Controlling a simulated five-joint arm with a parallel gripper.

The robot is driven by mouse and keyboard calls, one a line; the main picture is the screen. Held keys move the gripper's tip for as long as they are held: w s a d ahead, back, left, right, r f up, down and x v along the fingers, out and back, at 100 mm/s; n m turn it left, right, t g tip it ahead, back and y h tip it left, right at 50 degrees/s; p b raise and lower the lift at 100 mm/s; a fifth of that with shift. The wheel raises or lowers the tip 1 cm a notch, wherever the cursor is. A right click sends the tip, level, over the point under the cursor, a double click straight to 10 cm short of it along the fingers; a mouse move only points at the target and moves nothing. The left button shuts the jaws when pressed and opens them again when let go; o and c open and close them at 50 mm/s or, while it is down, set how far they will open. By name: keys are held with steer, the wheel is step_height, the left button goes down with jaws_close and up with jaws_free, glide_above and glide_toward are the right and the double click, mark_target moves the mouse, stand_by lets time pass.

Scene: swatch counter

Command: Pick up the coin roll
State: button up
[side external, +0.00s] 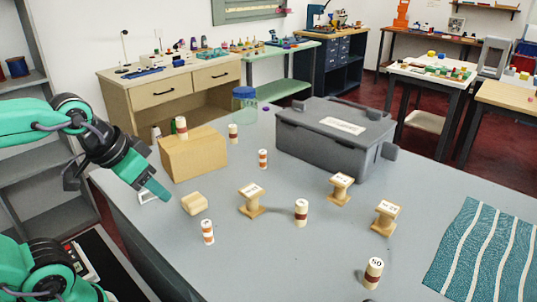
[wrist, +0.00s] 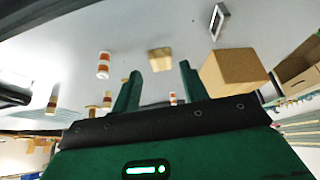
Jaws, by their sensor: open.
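I cannot tell which one the task means. My gripper (side external: 156,190) is above the table's left edge, left of the front-left roll. In the wrist view my gripper (wrist: 160,70) has its fingers apart with nothing held. A roll (wrist: 103,65) shows left of the fingers there.
A small tan block (side external: 194,204) lies near my gripper, beside the larger tan box (side external: 194,154). Several wooden stands (side external: 252,201) with labelled tops are mid-table. A grey lidded bin (side external: 335,139) and blue jar (side external: 244,106) stand behind. A striped teal cloth (side external: 482,252) lies right.

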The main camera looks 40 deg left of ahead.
steer(key=shift+o, duration=0.5)
steer(key=m+g, duration=0.5)
steer(key=m, duration=0.5)
glide_toward(302, 203)
steer(key=f, duration=0.4)
steer(key=shift+w+a, duration=0.1)
steer(key=shift+a, duration=0.15)
steer(key=shift+w+d+f+g, duration=0.1)
steer(key=shift+w+d+g, duration=0.05)
steer(key=shift+d+g, duration=0.2)
steer(key=shift+f, duration=1.3)
steer(key=shift+f, duration=0.1)
